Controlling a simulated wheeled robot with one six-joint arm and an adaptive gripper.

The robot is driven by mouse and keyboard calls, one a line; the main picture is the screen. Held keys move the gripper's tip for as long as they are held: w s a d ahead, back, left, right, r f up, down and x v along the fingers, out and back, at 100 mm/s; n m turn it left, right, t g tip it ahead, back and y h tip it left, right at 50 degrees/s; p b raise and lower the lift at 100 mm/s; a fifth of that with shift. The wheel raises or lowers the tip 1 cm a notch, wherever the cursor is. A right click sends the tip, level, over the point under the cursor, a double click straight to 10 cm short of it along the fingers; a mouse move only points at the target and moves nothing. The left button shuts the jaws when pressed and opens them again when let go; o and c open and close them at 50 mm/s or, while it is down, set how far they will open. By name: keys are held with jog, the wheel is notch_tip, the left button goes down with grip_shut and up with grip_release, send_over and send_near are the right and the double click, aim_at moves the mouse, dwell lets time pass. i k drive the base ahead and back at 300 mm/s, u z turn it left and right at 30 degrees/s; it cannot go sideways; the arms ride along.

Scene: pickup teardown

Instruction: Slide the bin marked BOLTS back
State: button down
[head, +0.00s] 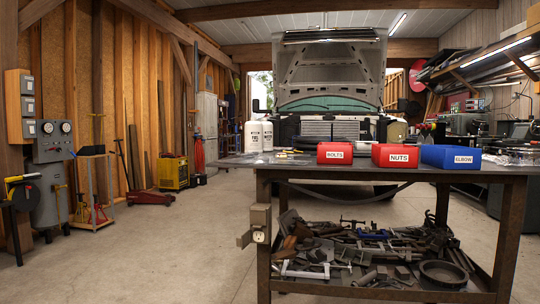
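The red bin marked BOLTS (335,153) stands on the workbench top (300,172), near its front edge. Its white label faces me. A red bin marked NUTS (397,155) stands to its right with a small gap, and a blue bin marked ELBOW (451,157) stands right of that. The contents of the bins are hidden by their front walls. My gripper is not in view.
Dark items lie behind the bins. The lower shelf holds many metal tools (370,250). A truck with its hood raised stands behind. Open concrete floor (150,240) lies left.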

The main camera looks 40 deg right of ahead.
aim_at(328, 153)
jog(key=u, duration=1.4)
jog(key=k, duration=1.25)
jog(key=z, duration=1.45)
